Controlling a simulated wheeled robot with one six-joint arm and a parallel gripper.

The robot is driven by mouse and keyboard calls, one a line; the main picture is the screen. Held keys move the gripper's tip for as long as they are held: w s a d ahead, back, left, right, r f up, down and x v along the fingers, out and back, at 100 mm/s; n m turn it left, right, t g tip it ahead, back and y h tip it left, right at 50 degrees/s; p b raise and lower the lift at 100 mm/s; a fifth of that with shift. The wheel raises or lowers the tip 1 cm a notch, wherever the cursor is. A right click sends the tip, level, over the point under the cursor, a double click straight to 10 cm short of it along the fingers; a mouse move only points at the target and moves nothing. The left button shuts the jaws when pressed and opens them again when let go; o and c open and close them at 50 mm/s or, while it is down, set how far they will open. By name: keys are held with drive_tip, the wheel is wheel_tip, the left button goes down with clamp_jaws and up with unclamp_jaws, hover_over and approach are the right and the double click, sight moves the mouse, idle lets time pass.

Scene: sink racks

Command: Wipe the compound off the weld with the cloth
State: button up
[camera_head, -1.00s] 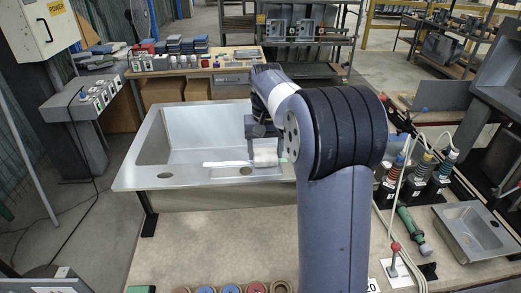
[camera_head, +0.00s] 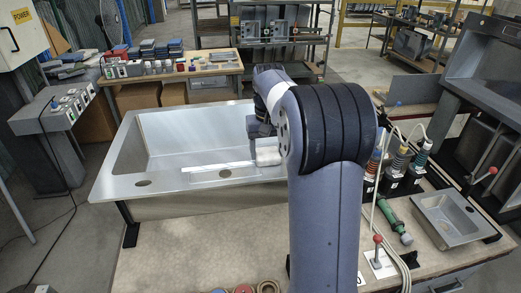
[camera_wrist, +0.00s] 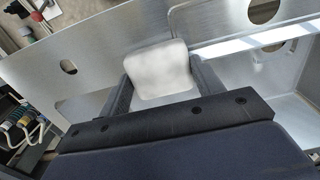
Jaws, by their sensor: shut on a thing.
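My gripper (camera_head: 262,134) is shut on a white, pad-like folded cloth (camera_head: 268,155), held at the right part of the sink's front ledge. In the wrist view the cloth (camera_wrist: 160,70) sits between both fingers. The steel sink (camera_head: 120,187) has a bright pale strip (camera_head: 215,167) along its front ledge. The strip also shows in the wrist view (camera_wrist: 278,43), to the right of the cloth. I cannot tell weld from compound in it. The cloth is near the strip's right end; whether it touches the surface is unclear.
A table with blocks (camera_head: 180,66) stands behind the sink. The bench's middle is bare.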

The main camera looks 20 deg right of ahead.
drive_tip(key=shift+r, duration=3)
wheel_tip(320, 180, up, 3)
